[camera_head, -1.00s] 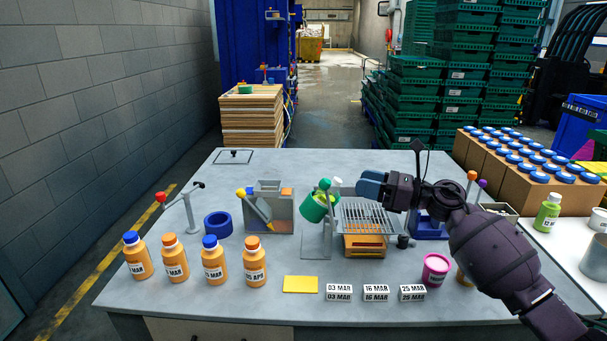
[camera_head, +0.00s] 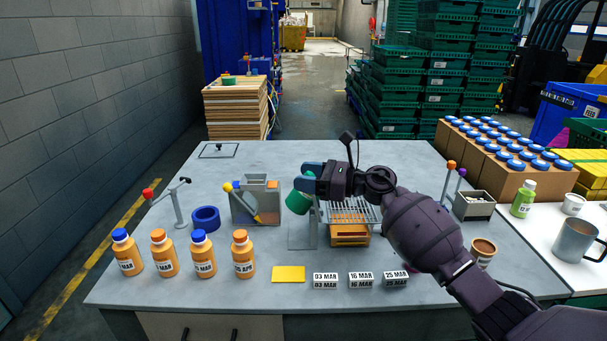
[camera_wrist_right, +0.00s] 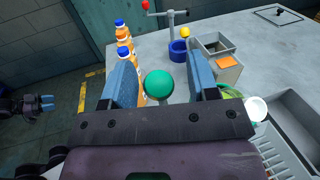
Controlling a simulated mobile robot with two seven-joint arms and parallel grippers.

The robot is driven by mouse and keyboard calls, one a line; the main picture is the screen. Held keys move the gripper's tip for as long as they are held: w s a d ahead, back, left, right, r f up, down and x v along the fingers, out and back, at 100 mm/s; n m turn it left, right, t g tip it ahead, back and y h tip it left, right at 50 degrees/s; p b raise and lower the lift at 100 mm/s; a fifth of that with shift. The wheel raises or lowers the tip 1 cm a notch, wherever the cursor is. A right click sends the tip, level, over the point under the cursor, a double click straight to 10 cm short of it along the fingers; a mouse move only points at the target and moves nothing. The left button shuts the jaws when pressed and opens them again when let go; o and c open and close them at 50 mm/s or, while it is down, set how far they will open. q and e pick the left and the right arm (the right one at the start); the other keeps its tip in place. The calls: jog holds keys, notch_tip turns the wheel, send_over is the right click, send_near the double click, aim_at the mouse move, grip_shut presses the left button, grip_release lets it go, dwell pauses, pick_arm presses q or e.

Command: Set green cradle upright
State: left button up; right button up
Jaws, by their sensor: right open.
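The green cradle (camera_head: 298,202) hangs tilted on its grey stand (camera_head: 303,232), its opening turned to one side. My right gripper (camera_head: 309,177) is at the top of the stand, covering the lever and part of the cradle in the head view. In the right wrist view, a green ball knob (camera_wrist_right: 159,84) sits between the open blue fingers, and I cannot tell whether they touch it. A sliver of the cradle (camera_wrist_right: 232,92) shows beside the right-hand finger, near a white knob (camera_wrist_right: 256,108). My left gripper (camera_wrist_right: 46,102) shows small at the left of the wrist view.
A wire rack (camera_head: 350,210) stands right of the cradle, and a grey box with a yellow-handled lever (camera_head: 256,203) stands left. Orange bottles (camera_head: 162,254), a yellow sponge (camera_head: 289,274) and date blocks (camera_head: 360,281) line the front. Clear tabletop lies behind.

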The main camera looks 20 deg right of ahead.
jog(key=shift+w+a, duration=0.25)
jog(key=shift+a, duration=0.2)
grip_shut()
pick_arm(q)
jog(key=shift+r, duration=0.15)
